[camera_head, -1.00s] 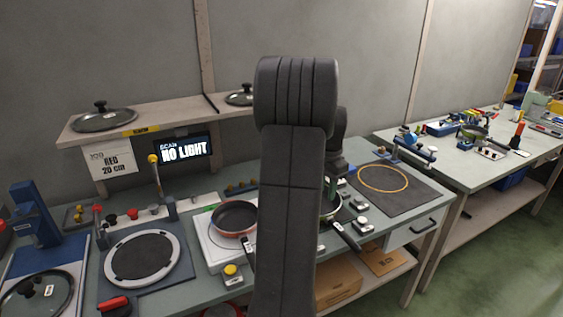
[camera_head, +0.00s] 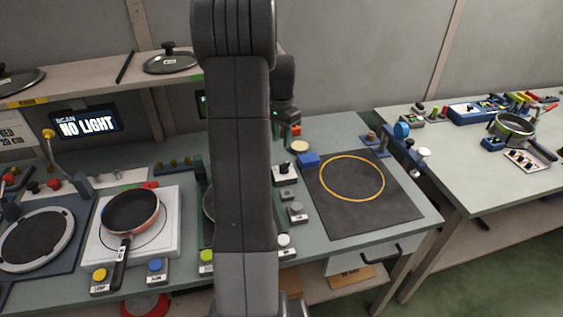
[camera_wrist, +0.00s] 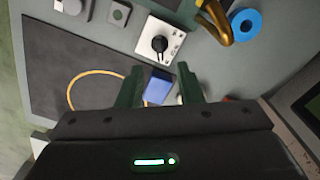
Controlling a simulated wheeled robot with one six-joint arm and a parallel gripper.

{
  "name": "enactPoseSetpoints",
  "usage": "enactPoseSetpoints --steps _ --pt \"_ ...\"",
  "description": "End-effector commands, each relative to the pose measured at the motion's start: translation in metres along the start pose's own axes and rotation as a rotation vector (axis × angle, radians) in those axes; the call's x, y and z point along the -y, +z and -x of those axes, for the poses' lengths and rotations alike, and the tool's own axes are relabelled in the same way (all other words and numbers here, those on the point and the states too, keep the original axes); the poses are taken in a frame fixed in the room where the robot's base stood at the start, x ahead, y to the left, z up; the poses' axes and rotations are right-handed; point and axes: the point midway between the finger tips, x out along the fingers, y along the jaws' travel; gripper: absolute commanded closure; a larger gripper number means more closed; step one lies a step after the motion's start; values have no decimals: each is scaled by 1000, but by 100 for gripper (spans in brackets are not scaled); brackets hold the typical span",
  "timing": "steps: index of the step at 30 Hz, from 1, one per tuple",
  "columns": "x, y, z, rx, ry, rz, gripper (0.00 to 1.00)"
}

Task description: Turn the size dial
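A black knob on a white marked plate, which looks like the size dial, shows in the wrist view (camera_wrist: 160,44) and just right of my arm in the head view (camera_head: 285,173). Its label is too small to read. My gripper (camera_wrist: 160,70) is open, with its two dark green fingers apart and nothing held. The knob is beyond the fingertips in the wrist view, not touched. A blue block (camera_wrist: 158,86) shows between the fingers; I cannot tell its distance.
A dark mat (camera_head: 386,206) with an orange ring lies right of the dial. Several small button boxes line the bench beside my arm. A frying pan (camera_head: 132,212) stands on a white hob at left. A screen (camera_head: 85,124) reads "NO LIGHT". A second table is at right.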

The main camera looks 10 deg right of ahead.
Motion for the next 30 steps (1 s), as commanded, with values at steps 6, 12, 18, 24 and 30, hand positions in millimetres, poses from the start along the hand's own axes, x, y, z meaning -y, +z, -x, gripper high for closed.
enactPoseSetpoints --steps 6,12,18,24,30 --pt "0 1 -49 4 4 1 67" --pt "0 1 -84 3 3 1 67" --pt "0 0 -102 1 1 0 67" --pt "0 0 -105 0 0 0 67" --pt "0 0 -105 0 0 0 81"
